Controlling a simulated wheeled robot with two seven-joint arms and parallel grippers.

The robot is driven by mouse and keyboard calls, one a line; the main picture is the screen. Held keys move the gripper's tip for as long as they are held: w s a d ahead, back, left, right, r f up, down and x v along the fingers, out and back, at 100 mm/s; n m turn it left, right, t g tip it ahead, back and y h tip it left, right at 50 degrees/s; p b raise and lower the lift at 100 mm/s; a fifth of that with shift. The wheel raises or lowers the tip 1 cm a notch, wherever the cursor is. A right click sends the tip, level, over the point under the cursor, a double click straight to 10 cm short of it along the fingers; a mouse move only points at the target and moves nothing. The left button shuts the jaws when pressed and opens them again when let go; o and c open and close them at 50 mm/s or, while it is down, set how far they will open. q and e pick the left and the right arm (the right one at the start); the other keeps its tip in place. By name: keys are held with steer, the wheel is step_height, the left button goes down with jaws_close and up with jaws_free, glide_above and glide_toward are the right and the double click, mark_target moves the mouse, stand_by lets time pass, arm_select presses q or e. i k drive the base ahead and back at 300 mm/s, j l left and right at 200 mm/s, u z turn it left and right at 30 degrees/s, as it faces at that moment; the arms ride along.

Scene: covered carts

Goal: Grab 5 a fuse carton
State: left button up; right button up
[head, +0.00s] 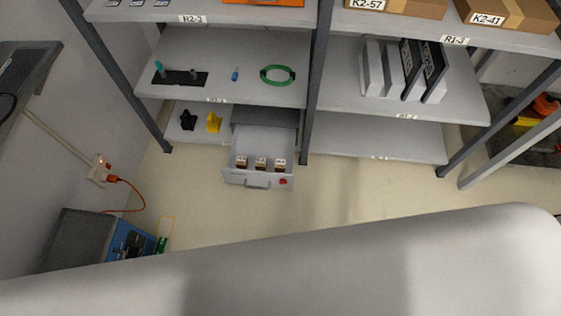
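Three small brown cartons with white labelled tops stand in a row in an open grey drawer (232,178) on the lowest shelf at the left: a left carton (241,164), a middle carton (260,165) and a right carton (280,166). They look like fuse cartons, but their labels are too small to read. The drawer's front has a handle (257,184) and a small red part (283,181). Neither of my grippers is in view.
Black (188,121) and yellow (214,123) items sit left of the drawer. Above are a green cable coil (278,75) and a black tool strip (180,78). White binders (374,70) stand right. A blue-grey machine (100,243) stands lower left. Floor before the drawer is clear.

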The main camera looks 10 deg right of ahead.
mark_target(261, 164)
steer(key=i+l, duration=0.15)
steer(key=l, duration=0.25)
steer(key=i+l+u, duration=0.1)
steer(key=l, duration=0.3)
steer(key=i+l, duration=0.2)
steer(key=l, duration=0.2)
steer(key=i+l, duration=0.15)
steer(key=l, duration=0.25)
steer(key=i+l+u, duration=0.1)
steer(key=l, duration=0.3)
steer(key=i+l, duration=0.2)
steer(key=l, duration=0.25)
